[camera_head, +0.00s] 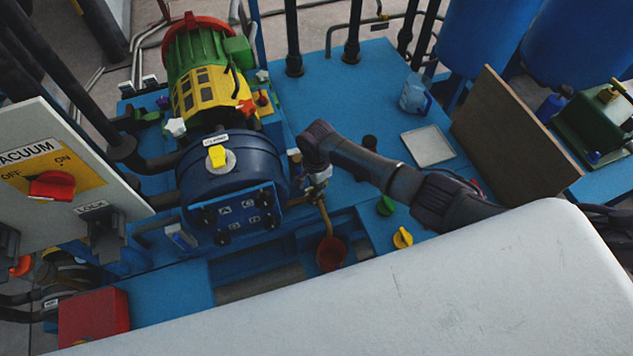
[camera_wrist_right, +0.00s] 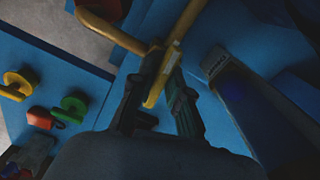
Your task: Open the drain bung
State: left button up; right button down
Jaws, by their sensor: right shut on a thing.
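My right gripper (camera_head: 318,180) is beside the right side of the dark blue autoclave vessel (camera_head: 232,181). In the wrist view the two dark fingers of the right gripper (camera_wrist_right: 166,62) are closed around a thin yellow-brass handle (camera_wrist_right: 153,97). I take this handle to belong to the drain bung, but no label on it can be read. A brass pipe (camera_head: 325,218) runs down from the gripper to a red-brown cup (camera_head: 331,254); brass piping (camera_wrist_right: 112,31) also shows in the wrist view. The fingers partly hide the handle. My left gripper is not in view.
Green (camera_head: 385,205) and yellow (camera_head: 402,238) knobs stand on the blue deck right of the vessel. A white VACUUM panel (camera_head: 62,190) is at the left. A brown board (camera_head: 512,140) leans at the right. The blue deck (camera_head: 350,90) behind the arm has free room.

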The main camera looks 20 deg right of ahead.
jog(key=shift+s+a+r+n+p, duration=0.1)
jog(key=shift+r+n+p, duration=0.1)
jog(key=shift+n+p, duration=0.55)
jog(key=n+p, duration=0.1)
jog(key=n, duration=0.1)
jog(key=shift+f+n, duration=0.15)
jog(key=shift+n, duration=0.2)
jog(key=n+p, duration=0.1)
jog(key=n, duration=0.9)
jog(key=shift+f+n+p, duration=0.1)
jog(key=shift+n+p, duration=0.2)
jog(key=shift+n, duration=0.1)
jog(key=n, duration=0.3)
jog(key=shift+n, duration=0.4)
jog(key=n, duration=0.9)
jog(key=shift+n+b, duration=0.35)
jog(key=shift+n, duration=1.55)
